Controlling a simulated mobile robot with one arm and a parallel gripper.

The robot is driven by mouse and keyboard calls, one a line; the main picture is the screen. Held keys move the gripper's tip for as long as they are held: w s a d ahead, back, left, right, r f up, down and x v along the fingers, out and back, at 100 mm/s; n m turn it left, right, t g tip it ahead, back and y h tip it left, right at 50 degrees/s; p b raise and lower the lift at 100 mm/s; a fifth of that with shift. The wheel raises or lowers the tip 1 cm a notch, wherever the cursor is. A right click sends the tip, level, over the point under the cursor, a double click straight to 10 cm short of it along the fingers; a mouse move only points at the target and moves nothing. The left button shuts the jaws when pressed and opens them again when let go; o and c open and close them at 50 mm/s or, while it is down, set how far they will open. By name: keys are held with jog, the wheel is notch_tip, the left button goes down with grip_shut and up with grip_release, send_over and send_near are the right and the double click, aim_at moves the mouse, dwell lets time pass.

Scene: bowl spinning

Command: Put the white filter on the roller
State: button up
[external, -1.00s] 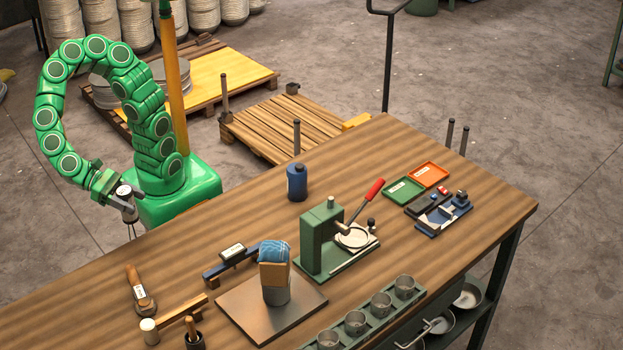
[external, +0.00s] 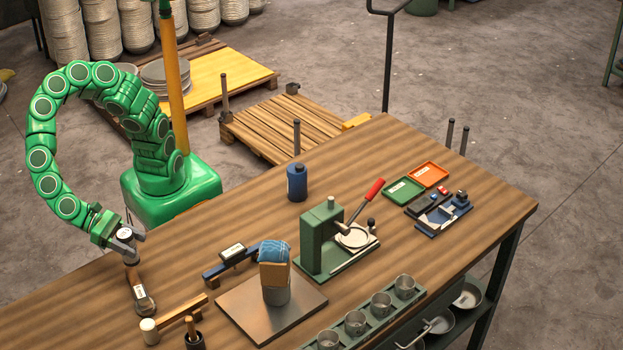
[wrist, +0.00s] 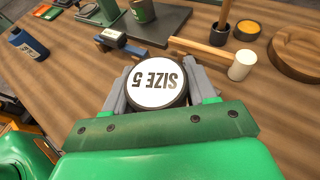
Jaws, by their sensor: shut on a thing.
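My gripper (external: 129,252) hangs over the near left part of the bench. In the wrist view its grey fingers (wrist: 151,90) are shut on a round, black-rimmed piece with a white face reading "SIZE 5" (wrist: 157,83). A tool with a brown handle (external: 140,288) and a label lies just below the gripper in the external view. I cannot tell if they touch. I cannot tell which piece is the filter or the roller.
A metal plate (external: 300,302) bears a cup-like piece topped with blue cloth. Beyond stand a labelled block on a blue rail (external: 230,256), a blue bottle (external: 297,183) and a green press (external: 320,240). Metal cups (external: 381,305) line the front edge. Bare wood lies between them.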

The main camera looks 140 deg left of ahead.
jog(key=shift+w+d+f, duration=0.3)
jog(key=shift+w+f, duration=0.15)
jog(key=shift+f, duration=0.7)
jog(key=shift+w+d+f, duration=0.35)
jog(key=shift+w+f, duration=0.1)
jog(key=shift+f, duration=0.7)
jog(key=shift+w+d+f, duration=0.3)
jog(key=shift+w+f, duration=0.15)
jog(key=shift+f, duration=0.7)
jog(key=shift+f, duration=0.1)
jog(key=o, duration=1.1)
